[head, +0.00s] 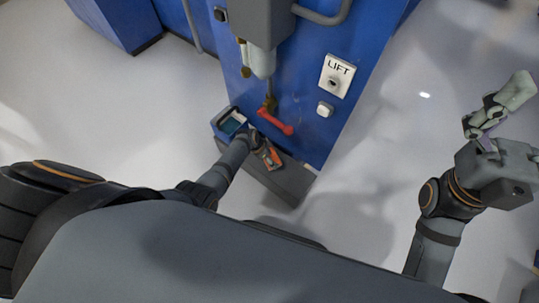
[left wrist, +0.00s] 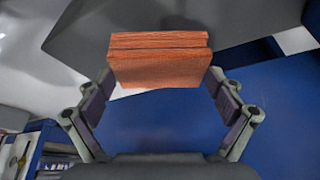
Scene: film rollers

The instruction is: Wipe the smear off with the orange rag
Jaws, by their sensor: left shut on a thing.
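The orange rag (left wrist: 160,62) is a folded block between the fingertips of my left gripper (left wrist: 160,82) in the left wrist view. The gripper is shut on it. In the head view the rag (head: 271,157) shows as a small orange patch at my left gripper (head: 265,150), just above the grey base ledge of the blue machine. My right gripper (head: 490,112) is at the right, away from the machine and with nothing seen in it. Its finger opening is unclear. I cannot make out the smear in either view.
The blue machine (head: 300,75) stands ahead, with a red lever (head: 275,122), a white LIFT plate (head: 337,76) and a small pale button (head: 325,109). A tray with something teal (head: 231,123) sits beside my left forearm. Pale floor is free on both sides.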

